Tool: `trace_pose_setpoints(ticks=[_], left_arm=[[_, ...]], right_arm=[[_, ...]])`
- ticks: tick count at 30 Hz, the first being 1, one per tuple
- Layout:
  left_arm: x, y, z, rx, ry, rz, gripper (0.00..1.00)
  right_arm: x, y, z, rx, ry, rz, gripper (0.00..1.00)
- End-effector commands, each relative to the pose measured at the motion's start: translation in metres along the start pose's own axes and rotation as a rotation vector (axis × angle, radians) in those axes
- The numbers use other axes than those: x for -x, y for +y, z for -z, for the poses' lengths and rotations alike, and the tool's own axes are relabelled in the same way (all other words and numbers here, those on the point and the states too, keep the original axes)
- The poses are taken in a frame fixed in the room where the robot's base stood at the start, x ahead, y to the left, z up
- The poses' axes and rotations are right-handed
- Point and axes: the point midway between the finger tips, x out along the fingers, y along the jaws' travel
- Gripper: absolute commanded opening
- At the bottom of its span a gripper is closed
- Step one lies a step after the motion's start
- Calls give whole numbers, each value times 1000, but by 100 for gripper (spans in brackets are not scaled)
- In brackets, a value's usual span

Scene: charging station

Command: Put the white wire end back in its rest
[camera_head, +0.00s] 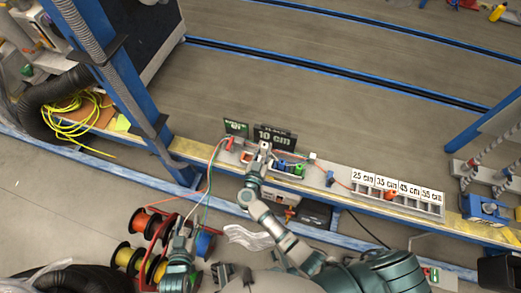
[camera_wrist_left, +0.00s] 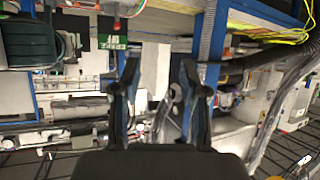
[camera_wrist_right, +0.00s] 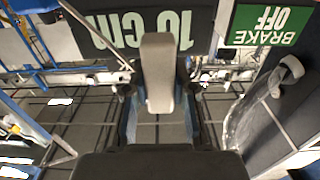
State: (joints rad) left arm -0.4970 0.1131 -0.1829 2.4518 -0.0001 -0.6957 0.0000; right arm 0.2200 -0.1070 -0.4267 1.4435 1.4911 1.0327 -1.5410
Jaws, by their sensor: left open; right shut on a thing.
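My right gripper (camera_head: 262,152) is at the bench, in front of the black "10 cm" sign (camera_head: 275,138). In the right wrist view it is shut on a pale grey, blunt-ended piece (camera_wrist_right: 158,70); I cannot tell whether this is the white wire end. A small white block (camera_head: 312,156) shows right of the gripper, near a thin red wire; whether it is the white wire end or part of its rest is unclear.
A green "BRAKE OFF" sign (camera_wrist_right: 266,24) stands beside the "10 cm" sign. A grey tray (camera_head: 420,207) with length labels lies to the right. Red and yellow spools (camera_head: 145,222) stand on the left. Loose wires (camera_head: 209,175) hang over the bench's front edge.

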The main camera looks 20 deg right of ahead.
Motion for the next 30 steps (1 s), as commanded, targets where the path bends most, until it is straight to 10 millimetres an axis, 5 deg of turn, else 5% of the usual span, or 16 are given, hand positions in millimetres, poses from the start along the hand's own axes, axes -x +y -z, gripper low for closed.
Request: trace_pose_setpoints(ticks=[11,18,30], left_arm=[[1,1,1,0,-9,-2,44],[12,-3,-23,-3,-152,9,44],[-4,5,17,3,125,-10,44]], right_arm=[[2,-3,2,4,4,1,0],[2,-2,3,4,3,1,0],[2,-2,-30,5,0,2,0]])
